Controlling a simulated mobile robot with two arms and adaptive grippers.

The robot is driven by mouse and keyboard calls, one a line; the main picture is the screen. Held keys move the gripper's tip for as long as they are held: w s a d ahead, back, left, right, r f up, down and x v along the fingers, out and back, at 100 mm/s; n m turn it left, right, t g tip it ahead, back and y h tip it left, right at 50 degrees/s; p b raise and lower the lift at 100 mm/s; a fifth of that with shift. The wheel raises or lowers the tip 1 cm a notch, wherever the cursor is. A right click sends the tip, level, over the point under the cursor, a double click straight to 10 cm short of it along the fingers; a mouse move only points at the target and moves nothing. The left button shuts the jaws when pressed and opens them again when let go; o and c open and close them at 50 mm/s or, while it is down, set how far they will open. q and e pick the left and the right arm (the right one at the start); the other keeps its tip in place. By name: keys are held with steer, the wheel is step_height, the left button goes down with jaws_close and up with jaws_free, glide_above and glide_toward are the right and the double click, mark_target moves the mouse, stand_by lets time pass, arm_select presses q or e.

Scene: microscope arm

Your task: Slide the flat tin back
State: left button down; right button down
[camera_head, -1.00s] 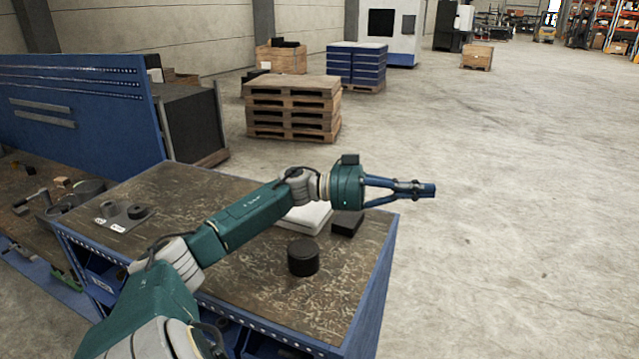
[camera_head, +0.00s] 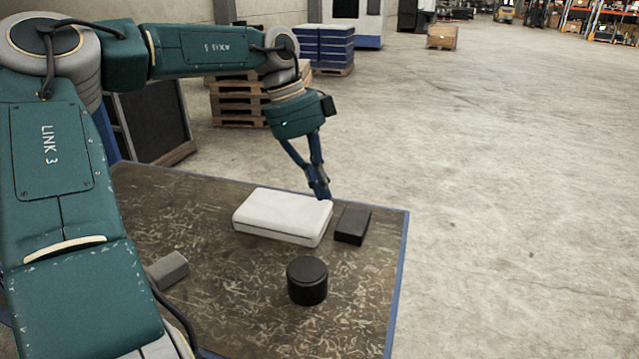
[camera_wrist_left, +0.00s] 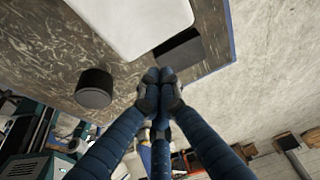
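A white, flat, rounded box, which looks like the flat tin (camera_head: 283,216), lies on the worn brown worktop. It also shows at the top of the left wrist view (camera_wrist_left: 125,22). My left gripper (camera_head: 321,191) points down by the tin's far right corner. In the left wrist view its fingertips (camera_wrist_left: 160,77) are together with nothing between them. I cannot tell whether they touch the tin. My right gripper is not in view.
A small black box (camera_head: 352,226) lies just right of the tin, and a black round can (camera_head: 307,281) stands in front. A grey block (camera_head: 168,269) is at the left, partly behind my arm. The worktop's right edge is close to the black box.

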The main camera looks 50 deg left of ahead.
mark_target(300, 220)
arm_select(q)
steer(key=p+x, duration=0.1)
steer(key=x, duration=0.5)
steer(key=shift+w+a, duration=0.1)
steer(key=shift+f+p, duration=0.3)
steer(key=shift+f, duration=0.2)
